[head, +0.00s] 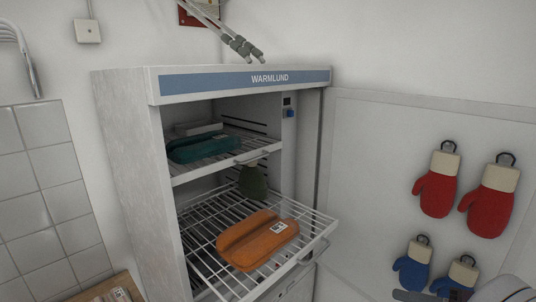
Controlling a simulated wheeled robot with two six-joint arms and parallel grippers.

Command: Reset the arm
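My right arm shows only as a grey-white piece at the bottom right corner. A dark part to its left looks like the tip of my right gripper (412,296), mostly cut off by the frame edge, so I cannot tell if it is open or shut. It sits below the blue mitts and right of the cabinet, apart from the pulled-out rack. My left gripper and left arm are not in view.
An open white WARMLUND cabinet (128,160) has a wire rack (200,236) sticking out, bearing an orange case (258,238). A teal case (203,148) lies on the shelf above. Red mitts (437,190) and blue mitts (412,272) hang on the right wall.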

